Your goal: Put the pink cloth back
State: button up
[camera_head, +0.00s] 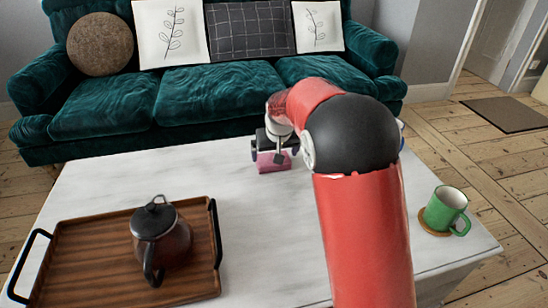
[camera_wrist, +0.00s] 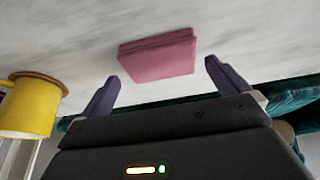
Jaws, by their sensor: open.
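The pink cloth (camera_head: 273,163) is a small folded block lying on the white table near its sofa side. It also shows in the wrist view (camera_wrist: 158,56), flat on the marbled table top. My gripper (camera_head: 274,150) is low over the table at the cloth, with my red arm reaching across from the front. In the wrist view my gripper (camera_wrist: 161,71) has its two purple fingers spread wide and nothing between them. The cloth lies just beyond the fingertips, roughly centred between them, and looks untouched. The head view partly hides the cloth behind my gripper.
A wooden tray (camera_head: 90,250) with a dark teapot (camera_head: 160,238) stands at the front left. A green mug (camera_head: 446,208) sits on a coaster at the right. A yellow mug (camera_wrist: 28,108) shows in the wrist view. A teal sofa (camera_head: 170,100) stands behind the table (camera_head: 110,180).

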jog(key=v, duration=0.8)
jog(key=shift+s+r, duration=0.15)
jog(key=shift+r, duration=0.1)
jog(key=s+d+r+m, duration=0.1)
jog(key=s+d+r, duration=0.25)
jog(key=s, duration=0.45)
jog(key=s+d+r, duration=0.3)
jog(key=s+d, duration=0.2)
jog(key=s, duration=0.3)
jog(key=s+d+f, duration=0.1)
jog(key=s+d, duration=0.1)
jog(key=s, duration=0.6)
jog(key=s+d+f+m+t, duration=0.1)
jog(key=s+d+f, duration=0.1)
jog(key=s, duration=0.7)
jog(key=shift+s+f+h, duration=0.25)
jog(key=shift+h, duration=0.15)
jog(key=shift+r+p, duration=0.35)
jog(key=shift+p, duration=0.15)
